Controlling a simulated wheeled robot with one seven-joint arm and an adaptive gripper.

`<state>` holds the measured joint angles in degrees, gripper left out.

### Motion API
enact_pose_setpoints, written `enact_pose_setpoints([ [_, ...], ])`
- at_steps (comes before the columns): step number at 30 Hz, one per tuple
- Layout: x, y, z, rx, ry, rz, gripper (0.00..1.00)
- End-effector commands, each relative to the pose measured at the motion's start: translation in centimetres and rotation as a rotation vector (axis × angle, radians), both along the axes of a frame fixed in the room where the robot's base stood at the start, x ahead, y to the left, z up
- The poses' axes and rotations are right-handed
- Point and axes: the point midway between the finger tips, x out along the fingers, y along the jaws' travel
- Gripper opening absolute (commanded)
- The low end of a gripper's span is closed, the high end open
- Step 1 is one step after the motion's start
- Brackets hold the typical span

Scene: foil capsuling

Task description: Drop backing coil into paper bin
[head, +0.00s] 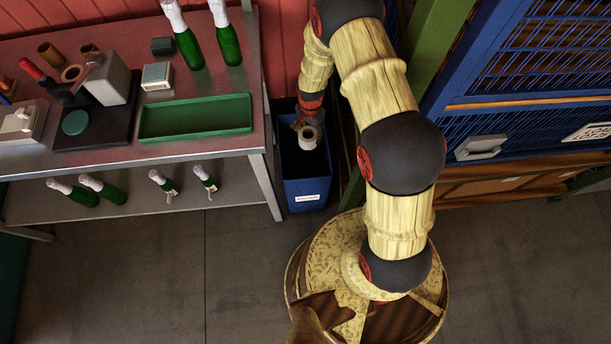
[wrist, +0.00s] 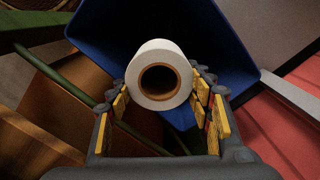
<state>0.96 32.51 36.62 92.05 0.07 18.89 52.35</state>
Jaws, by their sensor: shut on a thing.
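The backing coil (wrist: 147,58) is a white roll with a brown core. In the wrist view it sits between the yellow-padded fingers of my gripper (wrist: 163,110), which is shut on it. In the head view the coil (head: 308,136) shows at the end of my arm, over the mouth of the blue paper bin (head: 305,190). The bin has a white label on its front; its text is too small to read. The bin (wrist: 222,62) also shows behind the coil in the wrist view. The inside of the bin is mostly hidden.
A metal workbench (head: 190,160) stands left of the bin, with a green tray (head: 195,118), a bench device (head: 105,80) and green bottles (head: 187,40). More bottles lie on its lower shelf. A blue mesh cage (head: 530,60) stands on the right. Grey floor is clear in front.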

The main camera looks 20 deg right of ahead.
Motion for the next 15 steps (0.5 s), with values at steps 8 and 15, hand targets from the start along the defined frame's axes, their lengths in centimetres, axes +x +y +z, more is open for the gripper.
enact_pose_setpoints([
  [8,0.06,0.0,0.04,0.0,-0.001,0.0,0.53],
  [15,0.05,0.0,0.03,0.0,-0.001,0.0,0.67],
])
